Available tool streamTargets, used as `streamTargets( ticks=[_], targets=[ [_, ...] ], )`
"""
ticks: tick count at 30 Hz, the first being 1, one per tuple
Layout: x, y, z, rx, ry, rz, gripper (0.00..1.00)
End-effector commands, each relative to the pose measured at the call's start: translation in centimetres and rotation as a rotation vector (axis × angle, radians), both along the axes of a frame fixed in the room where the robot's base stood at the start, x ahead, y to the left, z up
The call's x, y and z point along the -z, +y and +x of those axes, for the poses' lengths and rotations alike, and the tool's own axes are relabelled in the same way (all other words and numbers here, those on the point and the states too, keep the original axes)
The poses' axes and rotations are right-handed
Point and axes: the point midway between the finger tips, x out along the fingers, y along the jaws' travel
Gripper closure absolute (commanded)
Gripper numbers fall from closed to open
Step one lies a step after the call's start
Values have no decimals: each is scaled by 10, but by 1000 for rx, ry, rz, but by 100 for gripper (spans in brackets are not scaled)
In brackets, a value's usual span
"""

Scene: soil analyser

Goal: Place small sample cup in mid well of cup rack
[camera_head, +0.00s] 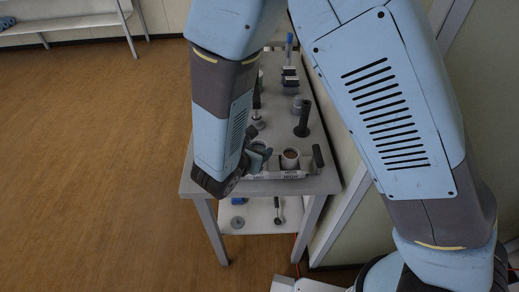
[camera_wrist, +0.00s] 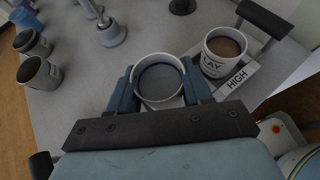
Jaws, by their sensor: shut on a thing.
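The small sample cup (camera_wrist: 160,73) has a pale rim and a plain grey inside. My gripper (camera_wrist: 162,86) is shut on it, with one blue finger on each side. The cup rack (camera_wrist: 236,79) is largely hidden below the cup and my wrist; its "HIGH" label shows. The held cup is at the rack, just left of the cup by that label. I cannot tell whether it is seated in the mid well. In the head view the rack (camera_head: 295,175) is at the table's near end, with my gripper (camera_head: 258,152) over its left part.
A cup of brown soil (camera_wrist: 223,47) marked "CLAY" stands close right of the held cup. A black handle (camera_wrist: 265,18) rises beyond it. Two dark-filled cups (camera_wrist: 39,73) (camera_wrist: 33,42) stand at left. A metal stand (camera_wrist: 108,30) and dark post (camera_head: 303,118) are farther back.

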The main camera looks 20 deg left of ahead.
Motion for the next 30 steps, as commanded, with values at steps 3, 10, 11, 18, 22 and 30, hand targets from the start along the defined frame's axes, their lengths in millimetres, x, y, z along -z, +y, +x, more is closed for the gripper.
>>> streamTargets(
  ticks=[3, 10, 11, 18, 22, 30],
  targets=[
    [13, -1, -1, 0, 1, -3, 83],
    [28, -1, -1, 0, 0, -1, 83],
    [29, -1, -1, 0, 0, -1, 83],
    [29, -1, -1, 1, 0, 0, 83],
    [31, -1, -1, 1, 0, 0, 49],
    [31, -1, 0, 1, 0, 0, 25]
  ],
)
